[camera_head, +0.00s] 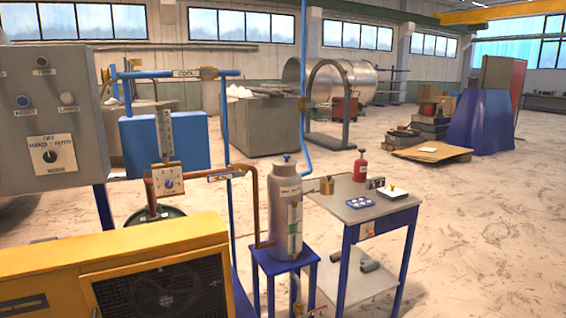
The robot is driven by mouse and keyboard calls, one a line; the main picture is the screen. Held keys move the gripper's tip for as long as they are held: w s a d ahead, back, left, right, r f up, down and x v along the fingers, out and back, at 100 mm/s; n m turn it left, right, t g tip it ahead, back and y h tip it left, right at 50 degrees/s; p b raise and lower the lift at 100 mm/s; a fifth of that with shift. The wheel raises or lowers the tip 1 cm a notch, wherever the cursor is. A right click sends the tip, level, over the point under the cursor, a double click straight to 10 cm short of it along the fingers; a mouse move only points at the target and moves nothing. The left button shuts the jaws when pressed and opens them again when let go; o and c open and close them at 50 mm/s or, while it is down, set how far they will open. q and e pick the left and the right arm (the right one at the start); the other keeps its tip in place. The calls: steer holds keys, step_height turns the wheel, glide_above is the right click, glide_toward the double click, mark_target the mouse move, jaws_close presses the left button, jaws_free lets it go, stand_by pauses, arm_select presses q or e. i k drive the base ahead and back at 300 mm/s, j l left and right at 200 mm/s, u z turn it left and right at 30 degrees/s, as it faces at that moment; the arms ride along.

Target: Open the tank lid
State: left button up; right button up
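A grey tank (286,205) stands upright on a blue stand (285,258) near the middle of the view. A small blue cap or knob (286,158) sits on top of its narrow neck. I cannot tell whether this is the lid or whether it is loose. A large shiny metal cylinder (355,82) lies on its side farther back, with a dark upright ring (316,98) in front of it. Neither of my grippers is in view.
A grey-topped table (352,210) with a red bottle (360,166) and small items stands right of the tank. A yellow machine (140,255), a grey control panel (48,120) and blue and copper pipes crowd the left. The floor at right (490,240) is clear.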

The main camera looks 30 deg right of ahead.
mark_target(285, 162)
steer(key=i+l+z, duration=0.65)
steer(key=i, duration=0.15)
